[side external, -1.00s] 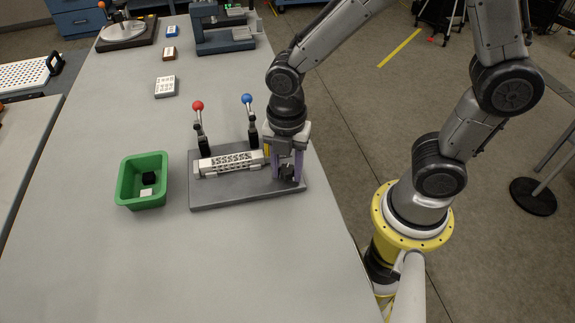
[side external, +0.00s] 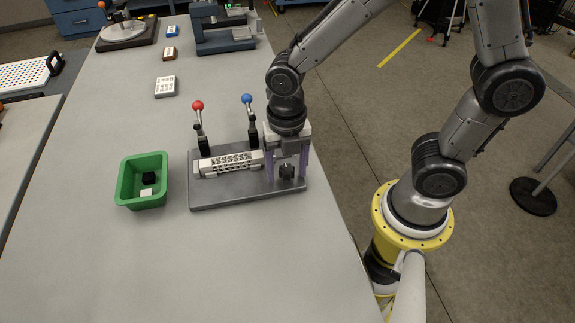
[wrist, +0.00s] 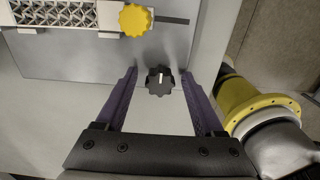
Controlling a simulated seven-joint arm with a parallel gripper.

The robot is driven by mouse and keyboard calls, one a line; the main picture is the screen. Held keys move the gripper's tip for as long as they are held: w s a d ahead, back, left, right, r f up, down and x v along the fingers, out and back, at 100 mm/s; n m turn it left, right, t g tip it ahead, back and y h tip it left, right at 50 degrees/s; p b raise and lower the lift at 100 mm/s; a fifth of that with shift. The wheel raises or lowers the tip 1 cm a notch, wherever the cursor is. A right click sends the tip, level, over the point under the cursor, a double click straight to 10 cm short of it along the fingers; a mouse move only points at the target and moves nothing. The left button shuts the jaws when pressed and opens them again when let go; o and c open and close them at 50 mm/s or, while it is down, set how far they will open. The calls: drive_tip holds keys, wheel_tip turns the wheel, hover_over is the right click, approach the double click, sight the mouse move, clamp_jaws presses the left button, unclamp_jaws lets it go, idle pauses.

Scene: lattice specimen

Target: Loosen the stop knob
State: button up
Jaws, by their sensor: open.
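A black lobed knob (wrist: 159,81) with a white line on top sits at the end of the grey fixture plate (side external: 232,192). This knob also shows in the side view (side external: 287,172). A yellow lobed knob (wrist: 135,20) is at the end of the white lattice specimen (side external: 231,162); my gripper hides it in the side view. My gripper (wrist: 159,76) is open, its purple fingers on either side of the black knob with gaps to both. Which knob is the stop knob is not marked. The white line points nearly along the fingers.
Two levers, one with a red ball (side external: 198,106) and one with a blue ball (side external: 247,99), stand behind the specimen. A green bin (side external: 126,188) with a black and a white block is left of the plate. The front table area is clear.

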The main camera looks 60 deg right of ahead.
sight(287, 169)
drive_tip(key=shift+r, duration=0.1)
drive_tip(key=shift+r, duration=2.65)
drive_tip(key=shift+c, duration=0.3)
